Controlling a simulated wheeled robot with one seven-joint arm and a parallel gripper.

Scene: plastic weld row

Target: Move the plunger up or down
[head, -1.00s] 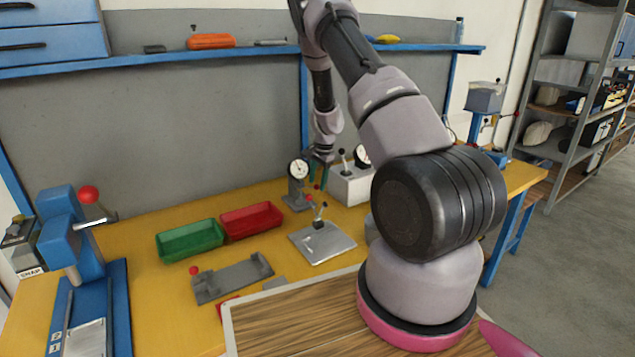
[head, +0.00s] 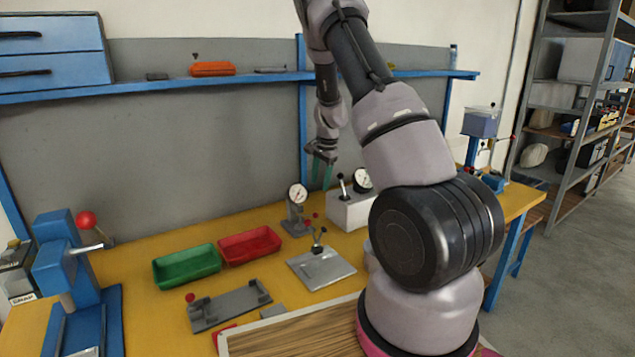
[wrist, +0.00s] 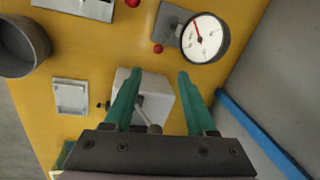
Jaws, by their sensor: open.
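My gripper (head: 322,172) is open and empty, with teal fingers pointing down above the back of the yellow bench. It also shows in the wrist view (wrist: 157,88). A dial gauge on a grey stand (head: 297,195) is below and left of it in the head view; in the wrist view the gauge (wrist: 202,38) lies beyond the fingertips. A white box (head: 350,210) with a black-knobbed lever is below and right; in the wrist view the box (wrist: 157,95) shows between and below the fingers. A second gauge (head: 362,180) is by the box. I cannot make out a plunger clearly.
Small red balls (wrist: 158,48) are near the gauge stand. A green bin (head: 187,267), a red bin (head: 250,246), a grey plate with a lever (head: 321,268) and a grey fixture (head: 230,306) lie in front. A blue press (head: 70,260) stands left. The grey back panel is close behind.

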